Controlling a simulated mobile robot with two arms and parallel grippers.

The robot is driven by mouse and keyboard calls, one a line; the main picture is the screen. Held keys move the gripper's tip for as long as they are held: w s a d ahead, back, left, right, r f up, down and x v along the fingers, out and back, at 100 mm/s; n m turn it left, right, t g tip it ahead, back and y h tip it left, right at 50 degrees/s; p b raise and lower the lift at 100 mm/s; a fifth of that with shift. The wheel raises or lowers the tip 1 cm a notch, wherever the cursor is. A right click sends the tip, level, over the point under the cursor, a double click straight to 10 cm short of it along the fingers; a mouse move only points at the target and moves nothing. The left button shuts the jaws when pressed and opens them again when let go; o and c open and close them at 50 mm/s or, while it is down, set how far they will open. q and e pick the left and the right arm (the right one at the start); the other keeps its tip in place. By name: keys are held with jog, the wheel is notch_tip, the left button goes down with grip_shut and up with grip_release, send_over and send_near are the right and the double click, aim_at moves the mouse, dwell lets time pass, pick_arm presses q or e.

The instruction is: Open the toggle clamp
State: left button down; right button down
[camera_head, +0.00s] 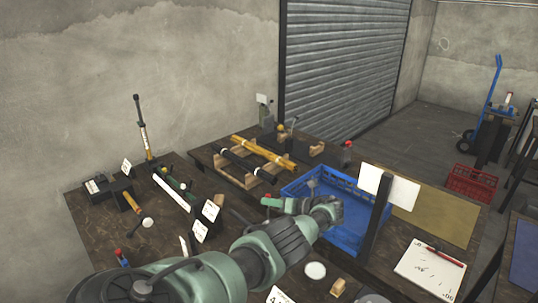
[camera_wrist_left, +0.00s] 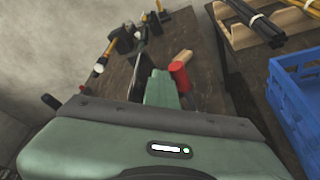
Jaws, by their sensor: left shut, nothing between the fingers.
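My left gripper (camera_head: 268,202) is above the middle of the dark table, in front of the blue crate, with its fingers pointing left. In the left wrist view its green fingers (camera_wrist_left: 158,82) are together and hold nothing. I cannot make out this handle in the head view. My right gripper is not in view.
The blue crate (camera_head: 290,188) stands right of the fingers. A wooden rack (camera_head: 250,180) with black and yellow tubes is behind. A white panel on a dark post (camera_head: 376,222) rises at right.

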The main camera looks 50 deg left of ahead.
pick_arm(q)
jog(key=shift+w+r+t, duration=0.3)
jog(key=shift+w+r, duration=0.1)
jog(key=f+p+v, duration=0.1)
jog(key=v, duration=0.6)
jog(key=shift+s+d+p, duration=0.2)
jog(key=shift+d+p, duration=0.15)
